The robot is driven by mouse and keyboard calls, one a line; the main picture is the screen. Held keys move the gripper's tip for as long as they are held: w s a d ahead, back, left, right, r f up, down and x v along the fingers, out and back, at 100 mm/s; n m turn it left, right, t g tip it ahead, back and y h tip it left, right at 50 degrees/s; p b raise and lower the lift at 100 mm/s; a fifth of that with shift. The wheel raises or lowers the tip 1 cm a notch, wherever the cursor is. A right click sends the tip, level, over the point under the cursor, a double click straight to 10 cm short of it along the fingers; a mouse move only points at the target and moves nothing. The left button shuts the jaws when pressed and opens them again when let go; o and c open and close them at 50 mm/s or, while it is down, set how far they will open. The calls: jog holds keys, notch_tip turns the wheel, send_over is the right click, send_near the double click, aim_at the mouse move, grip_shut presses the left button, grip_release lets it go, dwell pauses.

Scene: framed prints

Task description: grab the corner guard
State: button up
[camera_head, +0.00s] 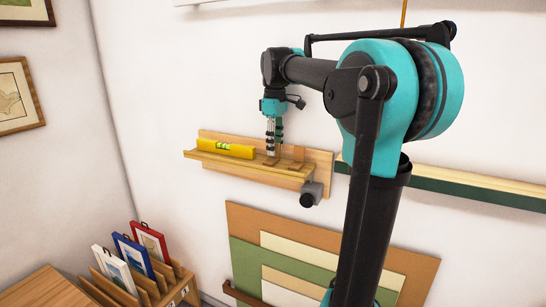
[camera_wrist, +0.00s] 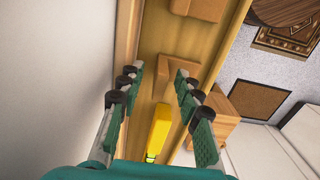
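A brown corner guard (camera_wrist: 172,74) lies on the wooden wall shelf (camera_wrist: 150,38), ahead of my fingers in the wrist view. A second brown corner guard (camera_wrist: 200,8) sits farther along the shelf. In the head view, one brown guard (camera_head: 270,162) shows at my fingertips, partly hidden, and the other (camera_head: 298,154) stands to its right. My gripper (camera_head: 272,153) points down over the shelf. In the wrist view my gripper (camera_wrist: 157,76) is open, its two fingers apart on either side of the nearer guard. I cannot tell whether they touch it.
A yellow spirit level (camera_head: 225,149) lies on the shelf left of my gripper; it also shows in the wrist view (camera_wrist: 160,128). A dark knob (camera_head: 311,195) hangs under the shelf's right end. The wall stands close behind. Framed prints (camera_head: 150,240) stand in a rack below left.

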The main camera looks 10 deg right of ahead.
grip_shut()
jog(key=shift+r, duration=0.1)
